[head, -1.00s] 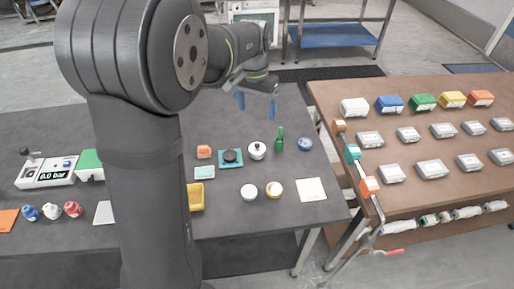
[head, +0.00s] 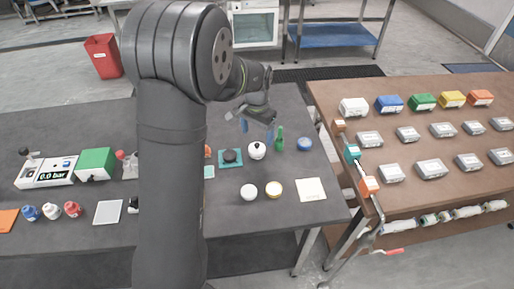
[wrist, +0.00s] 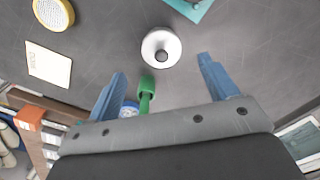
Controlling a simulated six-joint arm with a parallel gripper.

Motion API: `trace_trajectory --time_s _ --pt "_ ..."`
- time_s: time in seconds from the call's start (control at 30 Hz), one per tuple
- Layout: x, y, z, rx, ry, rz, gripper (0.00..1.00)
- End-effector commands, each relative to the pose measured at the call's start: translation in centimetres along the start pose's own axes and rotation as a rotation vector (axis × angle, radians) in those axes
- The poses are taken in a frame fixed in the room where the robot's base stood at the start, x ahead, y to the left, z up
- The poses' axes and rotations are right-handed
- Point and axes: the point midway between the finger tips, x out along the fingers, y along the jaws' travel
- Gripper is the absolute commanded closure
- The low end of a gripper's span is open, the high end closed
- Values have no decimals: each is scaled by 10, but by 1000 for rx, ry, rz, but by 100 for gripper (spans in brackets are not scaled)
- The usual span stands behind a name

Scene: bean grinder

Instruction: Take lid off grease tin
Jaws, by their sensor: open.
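A small round blue tin (head: 305,144), the likeliest grease tin, sits on the dark table near its right edge. In the wrist view the tin (wrist: 129,109) shows partly behind my left-hand finger, with a pale top. I cannot read a label. My gripper (head: 257,130) is open and empty, above the table and left of the tin. In the wrist view its blue fingers (wrist: 162,66) are spread, with a green upright item (wrist: 147,88) and a white round pot with a dark knob (wrist: 161,48) seen between or just beyond them.
The green item (head: 280,139) stands between the white pot (head: 257,150) and the blue tin. A teal square with a black disc (head: 230,157) lies left. A white disc (head: 249,191), a yellow-rimmed disc (head: 274,189) and a cream card (head: 311,189) lie in front. A brown table (head: 420,205) adjoins right.

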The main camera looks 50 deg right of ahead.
Motion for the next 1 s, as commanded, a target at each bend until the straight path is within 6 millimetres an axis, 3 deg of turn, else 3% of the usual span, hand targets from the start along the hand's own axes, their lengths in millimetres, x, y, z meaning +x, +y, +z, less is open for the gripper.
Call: trace_trajectory --time_s 0.3,0.63,0.87,0.9,1.0 --pt "43 -1 -2 0 -3 1 21" --pt "52 -2 -2 0 0 0 21" --pt "51 -2 -2 0 0 0 64" --pt "51 -2 -2 0 0 0 69" --pt "51 -2 -2 0 0 0 69"
